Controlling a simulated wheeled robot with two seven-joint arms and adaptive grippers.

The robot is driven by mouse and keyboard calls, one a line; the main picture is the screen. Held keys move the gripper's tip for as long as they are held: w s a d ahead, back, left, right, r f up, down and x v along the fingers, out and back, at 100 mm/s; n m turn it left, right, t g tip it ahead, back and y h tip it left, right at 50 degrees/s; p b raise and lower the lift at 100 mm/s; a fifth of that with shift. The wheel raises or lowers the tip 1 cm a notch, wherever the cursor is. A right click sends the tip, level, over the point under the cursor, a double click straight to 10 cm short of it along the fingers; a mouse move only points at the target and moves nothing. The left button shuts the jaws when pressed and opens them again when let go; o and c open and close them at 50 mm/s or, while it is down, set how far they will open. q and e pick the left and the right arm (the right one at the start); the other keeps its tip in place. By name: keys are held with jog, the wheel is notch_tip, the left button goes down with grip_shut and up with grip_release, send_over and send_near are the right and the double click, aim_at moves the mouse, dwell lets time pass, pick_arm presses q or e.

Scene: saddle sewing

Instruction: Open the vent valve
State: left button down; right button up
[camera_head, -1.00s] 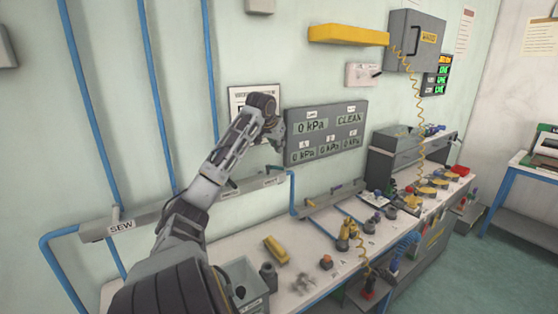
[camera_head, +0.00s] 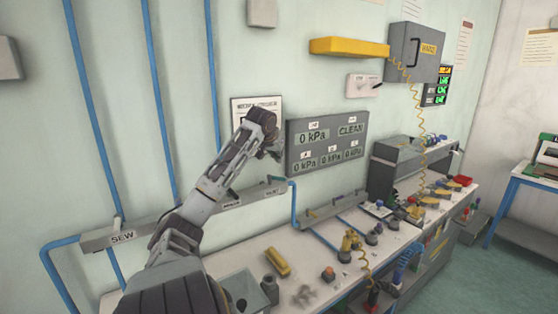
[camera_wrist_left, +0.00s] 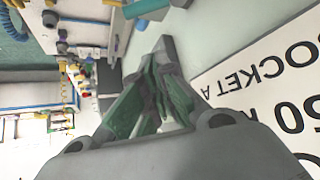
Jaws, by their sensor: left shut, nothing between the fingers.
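My left gripper (camera_head: 277,150) is raised in front of the wall, by the left edge of the grey pressure panel (camera_head: 327,142). In the left wrist view its fingers (camera_wrist_left: 168,55) are together with nothing between them. A grey rail (camera_head: 215,208) runs along the wall below the arm. I cannot clearly pick out the vent valve; part of the rail is hidden behind my left arm. My right gripper is not in view.
A white workbench (camera_head: 240,247) below holds a yellow block (camera_head: 278,262), an orange-topped button (camera_head: 328,273) and several small tools. Blue pipes (camera_head: 165,100) run up the wall. In the left wrist view a "SOCKET A" sign (camera_wrist_left: 265,75) is close on the right.

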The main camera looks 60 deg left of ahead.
aim_at(280, 178)
pick_arm(q)
jog(key=p+x, duration=0.2)
jog(key=x, duration=0.5)
jog(key=shift+x, duration=1.1)
jog(key=shift+s+d+f+p, duration=0.2)
jog(key=shift+s+d+p, duration=0.2)
jog(key=shift+s+d, duration=0.3)
jog(key=shift+s+d+f+p, duration=0.2)
jog(key=shift+s+d+p, duration=0.2)
jog(key=shift+s+d, duration=0.3)
jog(key=shift+s+a, duration=0.1)
jog(key=shift+s+d+f+m+t+h, duration=0.1)
jog(key=shift+s+d+m+t+h, duration=0.2)
jog(key=shift+m+h, duration=0.4)
jog(key=shift+s+d+m+t+h, duration=0.2)
jog(key=shift+m+h, duration=0.25)
jog(key=shift+m, duration=0.35)
jog(key=shift+s+d+m+t+h, duration=0.1)
jog(key=shift+d+m+t+h, duration=0.3)
jog(key=shift+m, duration=0.4)
jog(key=shift+s, duration=0.2)
jog(key=shift+s+d+f, duration=0.1)
jog(key=shift+s+d, duration=0.1)
jog(key=shift+s, duration=0.1)
